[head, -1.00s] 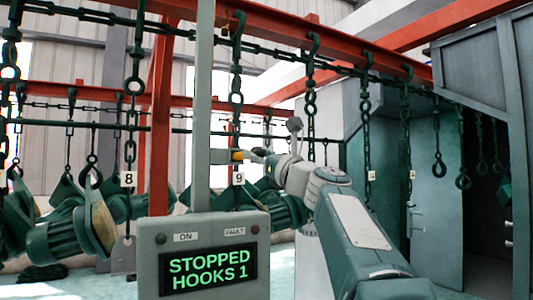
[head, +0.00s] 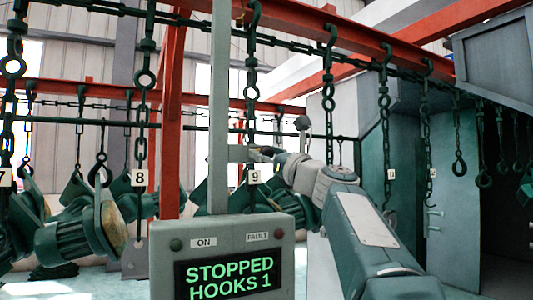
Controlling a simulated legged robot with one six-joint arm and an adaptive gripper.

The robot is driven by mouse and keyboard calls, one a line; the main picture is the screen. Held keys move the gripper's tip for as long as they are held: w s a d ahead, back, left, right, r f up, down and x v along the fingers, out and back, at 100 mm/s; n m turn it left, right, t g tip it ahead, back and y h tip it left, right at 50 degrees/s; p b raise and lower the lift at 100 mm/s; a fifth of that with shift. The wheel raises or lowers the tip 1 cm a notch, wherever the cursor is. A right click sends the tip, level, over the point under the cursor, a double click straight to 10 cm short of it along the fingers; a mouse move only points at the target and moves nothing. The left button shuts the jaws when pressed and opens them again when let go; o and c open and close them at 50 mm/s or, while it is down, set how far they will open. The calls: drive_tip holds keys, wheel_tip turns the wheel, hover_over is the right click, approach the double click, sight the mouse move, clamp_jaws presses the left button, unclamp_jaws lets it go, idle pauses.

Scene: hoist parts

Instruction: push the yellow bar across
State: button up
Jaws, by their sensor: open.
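My gripper (head: 264,154) is at the end of my arm, open, beside the grey bracket (head: 238,153) on the upright grey post. Its fingers are small and dark in the head view, and contact with the bracket cannot be told. The yellow bar does not show clearly now; the spot where the bracket meets my gripper is hidden or too small to read. The control box (head: 167,262) stands below, with its display (head: 229,277) reading STOPPED HOOKS 1.
Chains with hooks (head: 328,75) hang from the red overhead beam (head: 300,20) close around my arm. Green motor-like parts (head: 80,232) hang at left. The tag marked 9 (head: 254,177) hangs just below my gripper. A green booth (head: 460,210) stands at right.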

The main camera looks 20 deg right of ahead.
idle(0.3)
drive_tip(key=v, duration=1.2)
